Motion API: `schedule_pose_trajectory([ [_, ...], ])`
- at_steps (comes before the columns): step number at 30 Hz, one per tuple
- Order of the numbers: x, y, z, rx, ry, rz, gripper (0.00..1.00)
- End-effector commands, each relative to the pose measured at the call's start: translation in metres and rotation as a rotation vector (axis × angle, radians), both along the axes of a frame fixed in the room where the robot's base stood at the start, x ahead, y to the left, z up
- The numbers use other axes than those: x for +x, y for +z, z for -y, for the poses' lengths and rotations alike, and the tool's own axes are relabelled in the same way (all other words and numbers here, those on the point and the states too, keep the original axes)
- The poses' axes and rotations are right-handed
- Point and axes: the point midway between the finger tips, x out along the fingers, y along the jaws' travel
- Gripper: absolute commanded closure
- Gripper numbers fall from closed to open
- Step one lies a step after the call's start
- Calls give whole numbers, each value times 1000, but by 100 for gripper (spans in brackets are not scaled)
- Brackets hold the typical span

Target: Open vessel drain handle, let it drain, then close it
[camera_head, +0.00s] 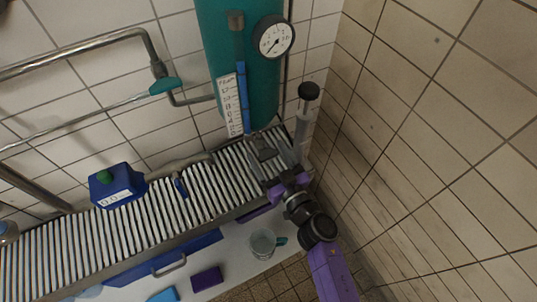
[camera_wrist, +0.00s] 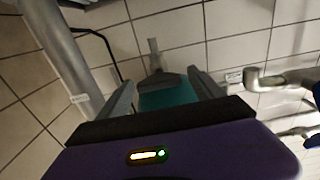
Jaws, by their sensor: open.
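The teal vessel (camera_head: 255,95) stands at the back wall in the head view, with a gauge strip (camera_head: 232,105) and a blue column (camera_head: 241,85) on its front. A grey lever-like part (camera_head: 263,150), which looks like the drain handle, is below the vessel. It seems to show in the wrist view (camera_wrist: 164,77) as a flat grey piece with a stem. My gripper (camera_wrist: 163,88) is open, its fingers on either side of a teal surface just in front of that piece. Contact with it cannot be told. In the head view my gripper (camera_head: 272,160) is over the grating's right end.
A grey post with a black cap (camera_head: 308,92) stands close right of my gripper. A round dial (camera_head: 273,36) is on the vessel. A glass mug (camera_head: 263,244) stands below the grating (camera_head: 90,240). Tiled wall closes the right.

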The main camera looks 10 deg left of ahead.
Motion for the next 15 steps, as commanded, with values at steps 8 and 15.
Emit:
schedule_pose_trajectory([
  [8,0,0,0,-1,0,-1,31],
  [15,0,0,0,0,0,0,79],
])
